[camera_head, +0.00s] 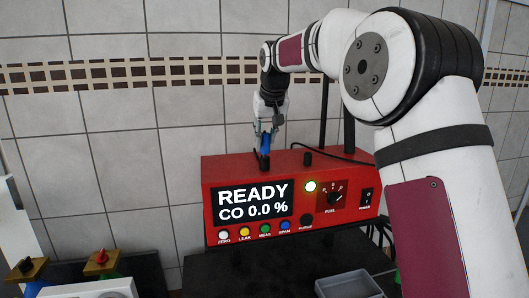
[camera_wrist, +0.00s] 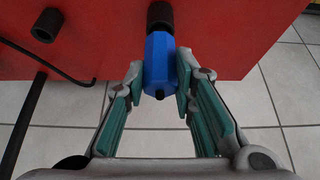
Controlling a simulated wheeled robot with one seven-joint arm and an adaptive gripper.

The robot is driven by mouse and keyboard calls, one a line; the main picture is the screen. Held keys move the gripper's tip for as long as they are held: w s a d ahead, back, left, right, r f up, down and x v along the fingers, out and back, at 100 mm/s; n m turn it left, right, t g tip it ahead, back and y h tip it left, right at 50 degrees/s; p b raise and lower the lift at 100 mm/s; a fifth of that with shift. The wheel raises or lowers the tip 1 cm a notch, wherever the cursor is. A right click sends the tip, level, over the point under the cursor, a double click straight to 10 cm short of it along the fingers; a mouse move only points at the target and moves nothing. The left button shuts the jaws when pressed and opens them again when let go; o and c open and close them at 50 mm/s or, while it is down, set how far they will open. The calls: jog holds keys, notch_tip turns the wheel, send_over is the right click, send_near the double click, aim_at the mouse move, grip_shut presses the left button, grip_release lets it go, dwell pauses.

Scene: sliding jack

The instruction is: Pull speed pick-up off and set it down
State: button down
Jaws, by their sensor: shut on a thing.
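The speed pick-up appears to be the blue faceted piece (camera_wrist: 158,68), with a small black tip at its near end. It also shows as a small blue spot in the head view (camera_head: 265,143). My gripper (camera_wrist: 160,80) is shut on it, one finger on each side. In the wrist view its far end meets a black round socket (camera_wrist: 160,15) on the red analyser (camera_wrist: 105,40). I cannot tell whether it is fully seated there. In the head view my gripper (camera_head: 266,135) is above the left part of the analyser's top.
The red analyser's display (camera_head: 252,203) reads READY, CO 0.0 %. A grey tray (camera_head: 348,284) lies in front on the dark surface (camera_head: 240,277). A tiled wall stands close behind.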

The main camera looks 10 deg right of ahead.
jog(key=shift+r, duration=0.15)
jog(key=shift+r+b, duration=0.35)
jog(key=shift+r, duration=1.85)
